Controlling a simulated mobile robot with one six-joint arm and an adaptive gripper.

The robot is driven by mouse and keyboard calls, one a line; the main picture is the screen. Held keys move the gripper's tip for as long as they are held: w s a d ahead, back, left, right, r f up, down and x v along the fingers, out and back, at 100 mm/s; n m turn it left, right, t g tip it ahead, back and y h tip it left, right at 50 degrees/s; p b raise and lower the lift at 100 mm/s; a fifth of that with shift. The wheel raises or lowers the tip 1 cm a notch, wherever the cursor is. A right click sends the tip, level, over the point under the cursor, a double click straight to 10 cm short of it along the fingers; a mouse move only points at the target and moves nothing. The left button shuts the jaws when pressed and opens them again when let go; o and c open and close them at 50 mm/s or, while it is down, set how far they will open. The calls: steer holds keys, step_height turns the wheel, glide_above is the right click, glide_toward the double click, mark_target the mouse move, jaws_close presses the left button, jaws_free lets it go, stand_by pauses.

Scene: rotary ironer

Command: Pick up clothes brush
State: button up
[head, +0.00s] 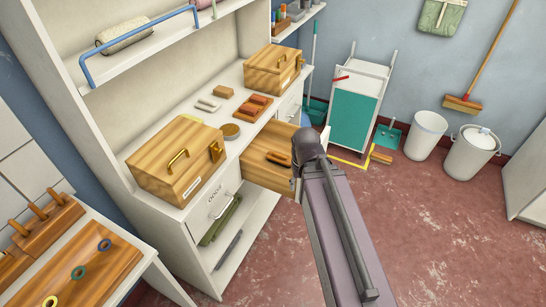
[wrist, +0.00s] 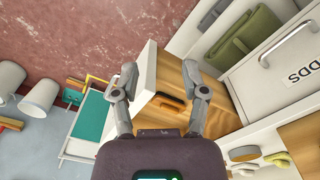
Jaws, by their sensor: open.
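A brown wooden brush, which looks like the clothes brush (head: 277,158), lies in the open wooden drawer (head: 258,178) of the white cabinet. In the wrist view the brush (wrist: 170,103) shows as an orange-brown bar in the drawer (wrist: 218,122), between my fingers and beyond them. My gripper (wrist: 159,72) is open and empty, its two fingers spread apart. In the head view my arm reaches to the drawer's right end and hides the fingers.
Wooden boxes (head: 172,165) (head: 272,70) stand on the counter, with a tray of reddish blocks (head: 254,107) and a round tin (head: 230,131) between. A teal-fronted cart (head: 354,122) and white buckets (head: 425,134) stand behind. The red floor at right is clear.

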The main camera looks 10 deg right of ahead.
steer(key=shift+w+a, duration=0.1)
steer(key=shift+a, duration=0.2)
steer(key=o, duration=0.5)
steer(key=shift+w, duration=0.15)
steer(key=shift+o, duration=0.5)
steer(key=shift+w, duration=0.25)
steer(key=n+b, duration=0.5)
steer(key=n, duration=0.6)
glide_above(280, 155)
step_height(280, 155, down, 5)
steer(key=shift+w+r, duration=0.15)
steer(key=shift+r, duration=0.05)
steer(key=shift+f, duration=0.15)
step_height(280, 155, down, 8)
steer(key=b, duration=0.8)
steer(key=shift+f, duration=0.15)
steer(key=shift+f, duration=0.1)
